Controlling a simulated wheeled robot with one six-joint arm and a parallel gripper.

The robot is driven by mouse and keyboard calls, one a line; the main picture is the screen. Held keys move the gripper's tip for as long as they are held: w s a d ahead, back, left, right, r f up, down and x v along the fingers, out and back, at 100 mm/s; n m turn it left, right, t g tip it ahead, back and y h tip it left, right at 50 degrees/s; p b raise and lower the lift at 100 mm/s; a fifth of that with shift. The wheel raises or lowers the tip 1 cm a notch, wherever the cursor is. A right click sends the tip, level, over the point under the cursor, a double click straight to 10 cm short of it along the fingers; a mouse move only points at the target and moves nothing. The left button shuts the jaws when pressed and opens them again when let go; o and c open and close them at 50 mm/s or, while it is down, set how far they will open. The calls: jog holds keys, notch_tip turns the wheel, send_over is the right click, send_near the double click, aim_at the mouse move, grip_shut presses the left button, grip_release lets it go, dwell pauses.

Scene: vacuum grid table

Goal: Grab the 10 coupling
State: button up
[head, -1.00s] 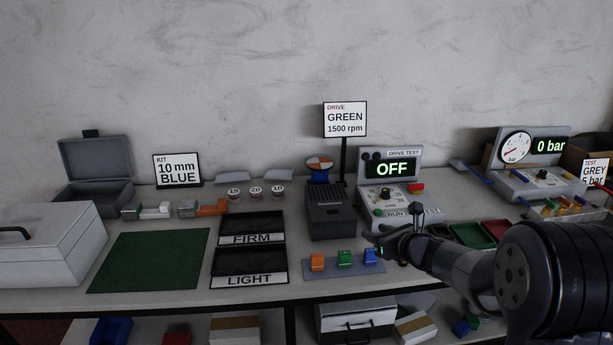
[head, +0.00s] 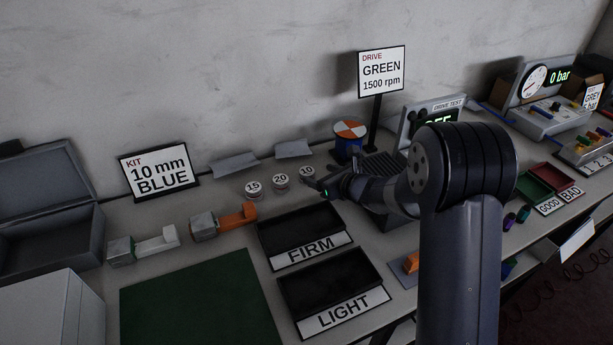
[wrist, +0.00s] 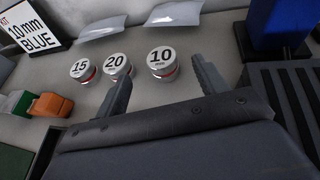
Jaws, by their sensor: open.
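The 10 coupling (head: 307,172) is a small round piece with a white top marked 10 and a red band, standing on the table at the right end of a row of three. In the wrist view the 10 coupling (wrist: 162,62) lies beyond my fingertips, between their lines and nearer the right finger. My gripper (head: 322,187) is open and empty, close to the 10 coupling on its near right side. In the wrist view both fingers of my gripper (wrist: 162,82) show, spread apart. I see no contact with the coupling.
The 20 coupling (head: 280,181) and 15 coupling (head: 253,188) stand just left of it. A dark ribbed block with a blue motor (head: 348,147) stands to the right. The FIRM tray (head: 306,237) lies in front. Clear bags (head: 237,164) lie behind.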

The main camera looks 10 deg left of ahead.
aim_at(308, 172)
jog(key=shift+f+p+x, duration=0.15)
jog(key=shift+p+x, duration=0.4)
jog(key=shift+x, duration=1.4)
jog(key=shift+f+p+x, duration=0.1)
jog(key=shift+p+x, duration=0.45)
jog(key=shift+x, duration=1.4)
jog(key=shift+s+d, duration=0.1)
jog(key=c, duration=1.1)
